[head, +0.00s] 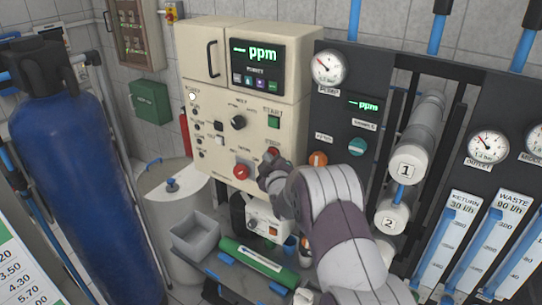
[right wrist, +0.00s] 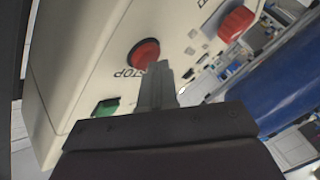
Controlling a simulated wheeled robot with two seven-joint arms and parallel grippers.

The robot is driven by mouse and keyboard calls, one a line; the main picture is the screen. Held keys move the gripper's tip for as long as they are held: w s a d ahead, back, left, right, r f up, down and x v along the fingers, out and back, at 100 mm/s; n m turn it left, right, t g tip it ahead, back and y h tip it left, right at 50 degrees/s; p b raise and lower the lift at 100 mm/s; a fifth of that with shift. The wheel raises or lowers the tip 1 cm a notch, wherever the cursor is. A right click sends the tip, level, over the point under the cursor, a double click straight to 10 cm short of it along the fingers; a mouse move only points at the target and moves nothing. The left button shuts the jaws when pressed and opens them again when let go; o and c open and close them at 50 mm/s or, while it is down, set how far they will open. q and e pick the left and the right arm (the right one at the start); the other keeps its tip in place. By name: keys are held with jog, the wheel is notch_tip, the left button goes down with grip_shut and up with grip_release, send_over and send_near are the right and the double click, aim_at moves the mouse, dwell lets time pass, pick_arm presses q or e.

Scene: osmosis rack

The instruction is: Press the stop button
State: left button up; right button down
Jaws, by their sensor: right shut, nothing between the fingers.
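The stop button is a round red button with a dark ring and the word STOP beside it; it shows in the right wrist view (right wrist: 142,52) on the cream control panel (head: 213,135). My left gripper is not in view.
A green start button (head: 273,121) sits above the stop button. A larger red knob (head: 240,172) is to its lower left. Pipes (head: 424,120) and gauges (head: 329,67) stand to the right. A green cylinder (head: 259,262) and a grey bin (head: 195,238) lie below.

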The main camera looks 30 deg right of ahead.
jog(key=shift+a, duration=0.1)
jog(key=shift+s+a, duration=0.45)
jog(key=shift+a, duration=0.2)
jog(key=a, duration=0.1)
jog(key=s+a, duration=0.1)
jog(key=s+a+b, duration=0.1)
jog(key=a, duration=0.1)
jog(key=shift+s+a, duration=0.1)
jog(key=shift+s, duration=0.15)
dwell(0.6)
